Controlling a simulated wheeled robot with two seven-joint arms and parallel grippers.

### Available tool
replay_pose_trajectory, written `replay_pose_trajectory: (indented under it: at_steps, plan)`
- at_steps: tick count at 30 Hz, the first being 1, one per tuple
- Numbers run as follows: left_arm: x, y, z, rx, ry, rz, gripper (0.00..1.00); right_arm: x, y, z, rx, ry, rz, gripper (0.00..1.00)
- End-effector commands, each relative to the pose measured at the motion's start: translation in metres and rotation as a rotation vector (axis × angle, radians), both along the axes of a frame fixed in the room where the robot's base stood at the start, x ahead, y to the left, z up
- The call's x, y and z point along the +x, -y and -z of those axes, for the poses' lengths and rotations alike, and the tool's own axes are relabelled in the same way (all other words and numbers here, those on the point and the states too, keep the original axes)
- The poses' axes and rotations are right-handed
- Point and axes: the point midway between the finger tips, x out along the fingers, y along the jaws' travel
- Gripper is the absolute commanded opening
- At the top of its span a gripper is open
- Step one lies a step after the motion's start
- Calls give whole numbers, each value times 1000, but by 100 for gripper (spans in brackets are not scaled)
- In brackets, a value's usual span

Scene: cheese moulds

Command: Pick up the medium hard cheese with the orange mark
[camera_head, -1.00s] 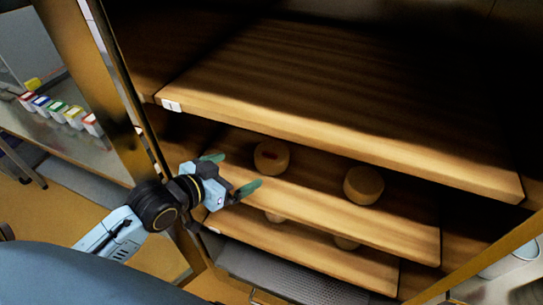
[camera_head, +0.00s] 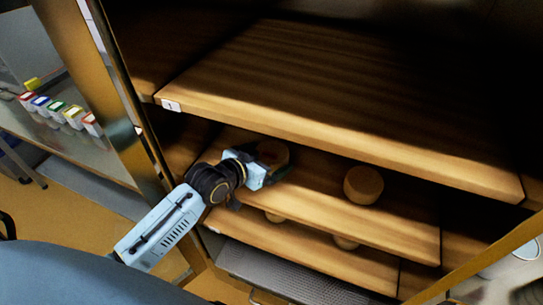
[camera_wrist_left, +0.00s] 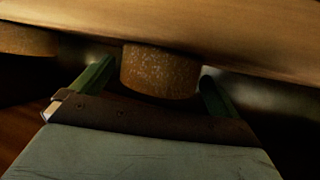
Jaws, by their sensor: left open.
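A round brown cheese (camera_head: 274,150) with a dull reddish mark on its top stands on the middle shelf, left of centre. I cannot tell that the mark is orange. My left gripper (camera_head: 274,170) is at its near side and hides part of it. In the left wrist view a cheese (camera_wrist_left: 160,73) shows between the two green fingers of the left gripper (camera_wrist_left: 155,70), with a gap on each side. The gripper is open and holds nothing. My right gripper is in neither view.
A second round cheese (camera_head: 363,185), without a visible mark, stands to the right on the same shelf (camera_head: 400,225). The upper shelf board (camera_head: 330,85) overhangs closely. Cheeses (camera_head: 345,242) show partly on the lower shelf. A yellow cabinet post (camera_head: 110,90) stands left.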

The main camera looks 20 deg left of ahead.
Motion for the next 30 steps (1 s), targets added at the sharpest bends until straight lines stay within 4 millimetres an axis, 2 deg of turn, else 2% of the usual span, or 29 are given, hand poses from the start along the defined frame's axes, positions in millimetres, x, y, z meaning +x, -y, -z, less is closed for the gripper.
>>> replay_pose_trajectory:
  at_steps: [4,5,14,23,26,30]
  plan:
    - [0,0,0,0,0,0,100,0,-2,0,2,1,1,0]
    - [0,0,0,0,0,0,97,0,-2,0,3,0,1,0]
    - [-1,0,0,-1,0,0,59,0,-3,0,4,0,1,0]
    - [0,1,-4,-2,5,1,59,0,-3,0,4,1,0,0]
    - [1,4,-9,-3,6,1,59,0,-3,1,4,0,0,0]
    - [1,4,-26,-1,7,1,59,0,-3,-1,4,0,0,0]
